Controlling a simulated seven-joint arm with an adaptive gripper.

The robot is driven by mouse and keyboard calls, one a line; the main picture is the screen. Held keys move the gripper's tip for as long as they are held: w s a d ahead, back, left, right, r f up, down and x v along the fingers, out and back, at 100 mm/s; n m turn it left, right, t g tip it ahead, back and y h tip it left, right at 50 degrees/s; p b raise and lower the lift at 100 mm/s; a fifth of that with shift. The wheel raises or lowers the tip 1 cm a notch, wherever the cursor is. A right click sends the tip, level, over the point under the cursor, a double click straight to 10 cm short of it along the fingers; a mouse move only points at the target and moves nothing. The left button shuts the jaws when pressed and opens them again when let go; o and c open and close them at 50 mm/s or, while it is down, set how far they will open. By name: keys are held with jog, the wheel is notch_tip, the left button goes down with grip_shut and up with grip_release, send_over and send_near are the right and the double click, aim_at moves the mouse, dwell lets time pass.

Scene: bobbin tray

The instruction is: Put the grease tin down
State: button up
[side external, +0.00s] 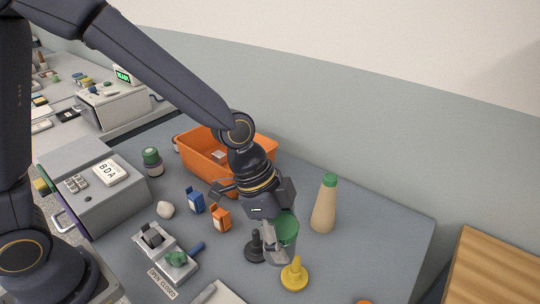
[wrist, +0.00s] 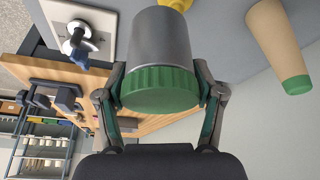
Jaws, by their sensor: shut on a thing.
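The grease tin (wrist: 160,50), a grey cylinder with a ridged green lid, is between the two fingers of my gripper (wrist: 160,92) in the wrist view. The fingers are shut on its sides near the lid. In the side view, my gripper (side external: 277,240) points down over the front right of the grey table, and the tin's green part (side external: 288,227) shows beside the fingers. The fingers hide part of the tin. I cannot tell whether its base touches the table.
A yellow peg-like piece (side external: 294,275) and a black one (side external: 254,247) stand close to the tin. A tan bottle (side external: 324,207) stands to its right. The table's right end looks clear.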

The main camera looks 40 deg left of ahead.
jog(key=w+a+n+t+y, duration=0.15)
jog(key=a+n, duration=0.35)
jog(key=a, duration=1.2)
jog(key=w+f, duration=0.3)
jog(key=w, duration=0.1)
jog(key=w+d+f, duration=0.1)
jog(key=w+f, duration=0.2)
jog(key=w, duration=0.2)
jog(key=w+d+f, duration=0.1)
jog(key=w+f, duration=0.2)
jog(key=w, duration=0.1)
jog(key=shift+w, duration=0.35)
jog(key=shift+a+f, duration=0.1)
jog(key=shift+f, duration=1.45)
jog(key=shift+f, duration=0.15)
jog(key=o, duration=1.4)
jog(key=shift+c, duration=0.2)
